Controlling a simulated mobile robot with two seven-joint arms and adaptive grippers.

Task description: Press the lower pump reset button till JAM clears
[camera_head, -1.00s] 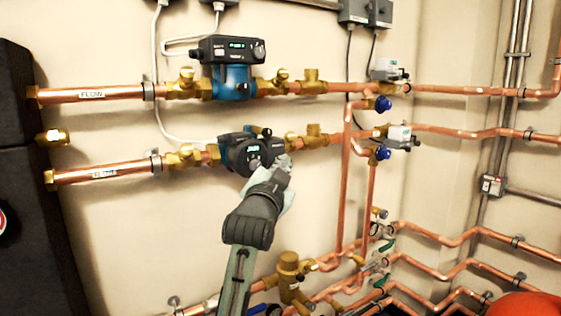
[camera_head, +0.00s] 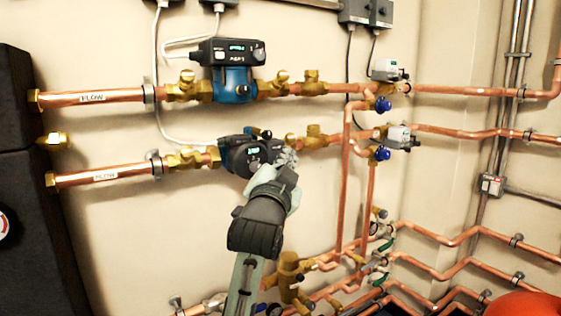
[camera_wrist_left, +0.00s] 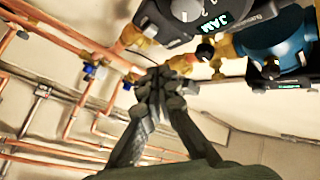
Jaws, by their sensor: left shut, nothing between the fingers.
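The lower pump (camera_head: 236,154) is a dark-faced unit with a blue body on the lower copper pipe. Its small green display is lit in the head view and reads JAM in the wrist view (camera_wrist_left: 216,20). My left gripper (camera_head: 288,157) is shut and empty, its fingertips just right of the pump's face. In the left wrist view the closed fingertips (camera_wrist_left: 163,78) appear a little apart from the pump's dark housing. I cannot make out the reset button clearly. My right gripper is not in view.
Brass valves (camera_head: 314,136) and blue-capped fittings (camera_head: 382,153) stand to the right. More copper pipes (camera_head: 450,238) run low right. Bare wall lies below the lower pump, left of my arm.

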